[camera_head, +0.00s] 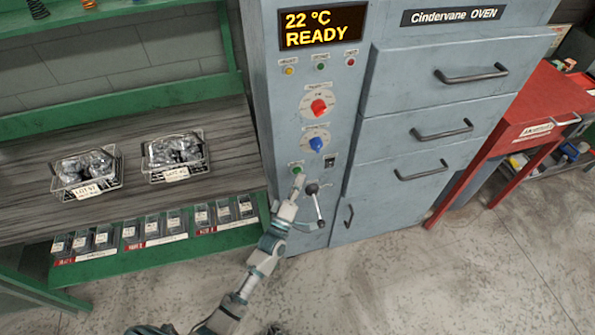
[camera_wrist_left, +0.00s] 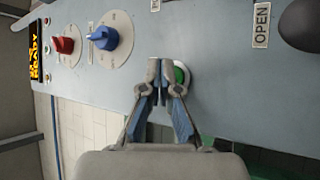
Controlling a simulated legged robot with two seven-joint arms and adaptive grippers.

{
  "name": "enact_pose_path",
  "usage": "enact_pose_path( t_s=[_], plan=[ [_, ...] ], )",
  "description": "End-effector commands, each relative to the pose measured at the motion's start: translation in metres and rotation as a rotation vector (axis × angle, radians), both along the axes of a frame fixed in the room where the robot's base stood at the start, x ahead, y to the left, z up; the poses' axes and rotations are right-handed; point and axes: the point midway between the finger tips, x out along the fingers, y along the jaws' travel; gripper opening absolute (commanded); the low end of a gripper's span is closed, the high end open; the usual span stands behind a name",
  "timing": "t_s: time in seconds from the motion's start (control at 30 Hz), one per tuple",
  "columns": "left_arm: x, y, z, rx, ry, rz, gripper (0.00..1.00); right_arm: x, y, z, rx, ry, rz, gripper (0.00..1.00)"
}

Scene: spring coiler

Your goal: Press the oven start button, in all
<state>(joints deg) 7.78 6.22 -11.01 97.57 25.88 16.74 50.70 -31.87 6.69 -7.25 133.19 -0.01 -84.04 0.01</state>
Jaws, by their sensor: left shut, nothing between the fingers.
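The oven (camera_head: 430,100) stands in the middle, with a grey control panel on its left side. Its display (camera_head: 322,27) reads "22 °C READY". The green start button (camera_head: 297,168) sits low on the panel, below the red knob (camera_head: 318,107) and the blue knob (camera_head: 316,143). My left gripper (camera_head: 299,182) is shut and empty, its fingertips at the button. In the left wrist view the fingertips (camera_wrist_left: 162,65) partly cover the green button (camera_wrist_left: 181,75); I cannot tell whether they touch it. My right gripper is not in view.
A black-knobbed lever (camera_head: 312,188) sticks out just right of my left gripper. A green-framed bench (camera_head: 60,150) at left holds two wire baskets (camera_head: 180,152) and several small boxes. A red cabinet (camera_head: 535,120) stands at right. The floor in front is clear.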

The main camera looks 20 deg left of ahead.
Motion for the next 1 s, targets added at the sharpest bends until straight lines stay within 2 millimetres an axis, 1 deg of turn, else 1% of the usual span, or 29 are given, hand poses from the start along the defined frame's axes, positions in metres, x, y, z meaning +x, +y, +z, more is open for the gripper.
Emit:
enact_pose_path(
  t_s=[1.0],
  plan=[
    [0.0077, 0.0058, 0.0006, 0.001, 0.000, 0.000, 0.00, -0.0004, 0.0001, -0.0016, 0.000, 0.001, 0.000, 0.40]
  ],
)
